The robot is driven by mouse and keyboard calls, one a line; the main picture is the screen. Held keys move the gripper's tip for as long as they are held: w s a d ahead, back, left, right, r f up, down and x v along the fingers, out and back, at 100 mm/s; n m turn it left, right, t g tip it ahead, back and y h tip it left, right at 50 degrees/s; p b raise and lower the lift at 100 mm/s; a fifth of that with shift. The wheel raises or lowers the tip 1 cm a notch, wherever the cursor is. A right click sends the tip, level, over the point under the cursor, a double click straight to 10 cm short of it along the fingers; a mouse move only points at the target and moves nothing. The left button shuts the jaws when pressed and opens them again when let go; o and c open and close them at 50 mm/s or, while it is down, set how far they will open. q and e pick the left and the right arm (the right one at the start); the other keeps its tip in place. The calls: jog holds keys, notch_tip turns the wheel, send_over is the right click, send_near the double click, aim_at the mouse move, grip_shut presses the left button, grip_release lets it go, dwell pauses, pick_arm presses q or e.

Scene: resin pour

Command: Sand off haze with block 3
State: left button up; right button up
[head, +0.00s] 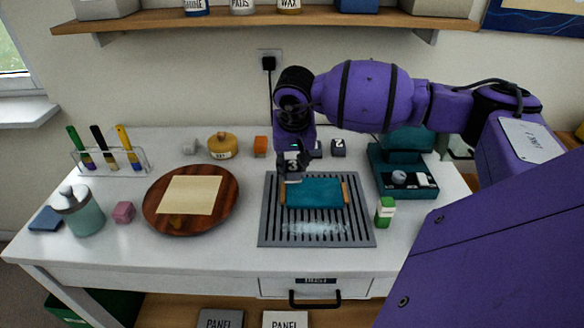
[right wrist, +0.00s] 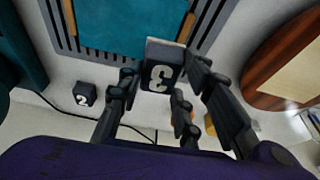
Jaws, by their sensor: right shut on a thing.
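Block 3 (head: 292,165) is a dark block with a white 3 and a pale face. My right gripper (head: 293,156) is shut on it, at the back left corner of the teal panel (head: 314,194). In the right wrist view, block 3 (right wrist: 162,74) sits between the fingers and overlaps the panel's edge (right wrist: 125,25); I cannot tell whether they touch. The panel has wooden side strips and lies on a grey slotted mat (head: 268,232). My left gripper is not in view.
Block 2 (head: 338,148) stands behind the mat, beside another dark block partly hidden by my gripper. A round wooden tray (head: 158,222) with a cream sheet is at left.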

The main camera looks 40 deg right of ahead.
jog(key=shift+a+r+p, duration=0.1)
jog(key=shift+r+p, duration=0.5)
jog(key=shift+r, duration=1.1)
